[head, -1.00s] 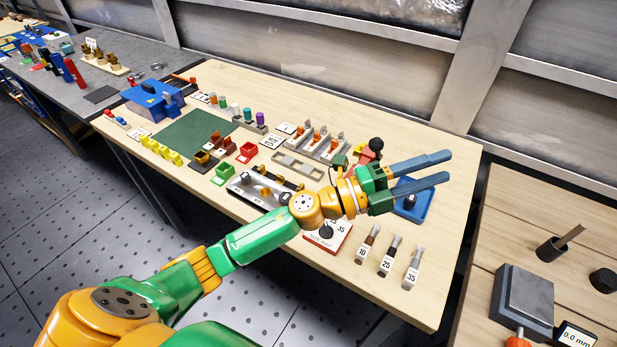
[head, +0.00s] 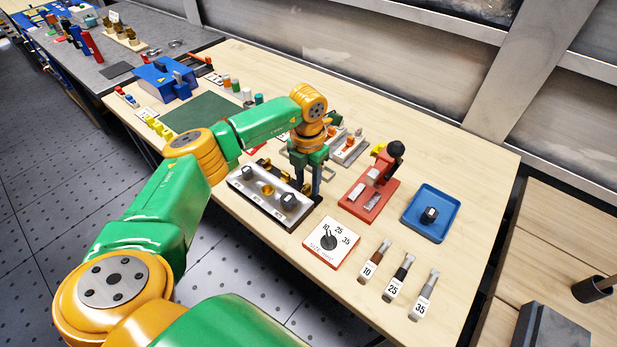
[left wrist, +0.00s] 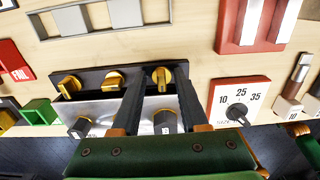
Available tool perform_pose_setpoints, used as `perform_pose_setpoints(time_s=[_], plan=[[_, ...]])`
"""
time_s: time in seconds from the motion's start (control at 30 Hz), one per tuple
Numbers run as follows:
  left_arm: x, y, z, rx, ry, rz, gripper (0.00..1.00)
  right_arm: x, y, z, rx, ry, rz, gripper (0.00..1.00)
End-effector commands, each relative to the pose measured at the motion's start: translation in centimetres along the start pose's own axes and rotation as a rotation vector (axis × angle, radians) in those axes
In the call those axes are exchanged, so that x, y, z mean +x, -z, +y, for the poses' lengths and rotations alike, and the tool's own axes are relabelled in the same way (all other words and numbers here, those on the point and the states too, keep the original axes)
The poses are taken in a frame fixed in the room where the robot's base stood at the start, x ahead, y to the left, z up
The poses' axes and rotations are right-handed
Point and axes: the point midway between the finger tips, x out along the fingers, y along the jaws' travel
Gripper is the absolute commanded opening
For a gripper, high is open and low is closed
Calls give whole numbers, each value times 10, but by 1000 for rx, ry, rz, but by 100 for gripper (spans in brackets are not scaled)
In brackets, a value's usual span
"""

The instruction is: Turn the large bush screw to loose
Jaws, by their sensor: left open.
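A grey-silver block with a black back strip (head: 240,186) lies at the middle of the table's near side. It carries dark knobs (head: 289,200) and brass pieces (head: 267,189). I cannot tell for sure which one is the large bush screw. My left gripper (head: 308,192) points down at the block's right end, open, fingers apart. In the left wrist view, my fingers (left wrist: 161,80) stand either side of a brass piece (left wrist: 162,76) and a dark labelled knob (left wrist: 165,121), with nothing seen gripped. Another dark knob (left wrist: 80,128) is further left. Contact cannot be judged. My right gripper is not in view.
A white and red size dial (head: 331,242) marked 10, 25, 35 stands right of the block. A red fixture (head: 368,197) and a blue tray (head: 430,228) with a dark knob lie beyond. Labelled tools (head: 397,275) line the right front. Bare table surrounds the tray.

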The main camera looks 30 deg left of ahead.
Motion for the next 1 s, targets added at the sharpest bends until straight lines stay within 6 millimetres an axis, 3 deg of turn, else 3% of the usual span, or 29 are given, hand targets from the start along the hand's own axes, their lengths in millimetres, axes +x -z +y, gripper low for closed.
perform_pose_setpoints(time_s=[0.17, 0.3, 0.33, 0.73, 1.0], plan=[[0, 0, 0, 1, 1, -1, 41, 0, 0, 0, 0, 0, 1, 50], [0, 0, 0, 1, 1, -1, 3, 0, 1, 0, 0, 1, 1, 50], [0, 0, 0, 1, 1, -1, 0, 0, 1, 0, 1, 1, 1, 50], [0, 0, 0, -30, 2, -1, 0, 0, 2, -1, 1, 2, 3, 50], [-1, 0, 1, -194, 2, -1, 0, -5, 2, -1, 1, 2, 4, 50]])
